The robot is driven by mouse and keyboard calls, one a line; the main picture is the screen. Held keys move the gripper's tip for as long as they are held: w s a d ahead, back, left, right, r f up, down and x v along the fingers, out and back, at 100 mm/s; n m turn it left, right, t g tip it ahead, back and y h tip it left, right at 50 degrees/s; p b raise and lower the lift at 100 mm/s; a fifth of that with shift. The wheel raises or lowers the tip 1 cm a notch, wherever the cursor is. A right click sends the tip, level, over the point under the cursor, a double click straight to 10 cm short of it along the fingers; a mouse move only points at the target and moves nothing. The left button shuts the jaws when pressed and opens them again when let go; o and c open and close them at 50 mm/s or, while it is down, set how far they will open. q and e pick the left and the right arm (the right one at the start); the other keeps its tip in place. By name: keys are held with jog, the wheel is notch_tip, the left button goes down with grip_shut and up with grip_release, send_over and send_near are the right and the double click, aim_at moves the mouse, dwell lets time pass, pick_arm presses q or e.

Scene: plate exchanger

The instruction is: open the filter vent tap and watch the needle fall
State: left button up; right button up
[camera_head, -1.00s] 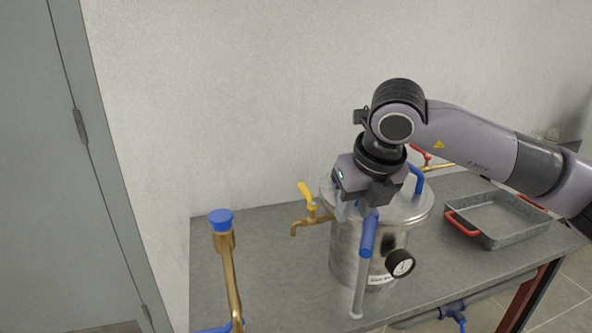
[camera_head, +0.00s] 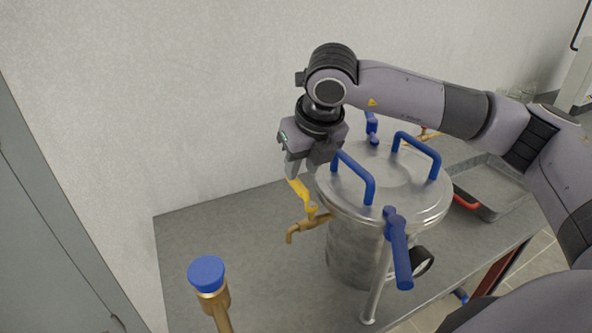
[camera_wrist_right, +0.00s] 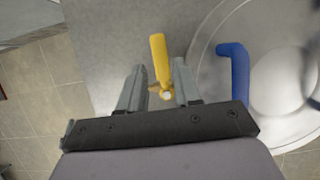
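The steel filter pot (camera_head: 355,250) stands on the grey bench. A brass tap (camera_head: 310,224) with a yellow lever (camera_head: 298,190) sticks out from its left side; the lever also shows in the right wrist view (camera_wrist_right: 160,60). My right gripper (camera_head: 302,168) is open and empty, just above the lever. In the right wrist view its fingers (camera_wrist_right: 160,66) lie either side of the lever, with gaps showing; I cannot tell its exact height above it. The pressure gauge (camera_head: 423,262) sits on the pot's front right, partly behind a blue handle; its needle cannot be read. My left gripper is out of view.
Blue handles (camera_head: 357,178) stand up from the lid, close right of my right gripper. A blue-capped brass pipe (camera_head: 207,275) rises at front left. A grey tray (camera_head: 490,190) with red handles lies right. The bench (camera_head: 215,235) left of the tap is clear.

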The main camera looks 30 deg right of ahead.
aim_at(298, 183)
jog(key=shift+x, duration=1.95)
grip_shut()
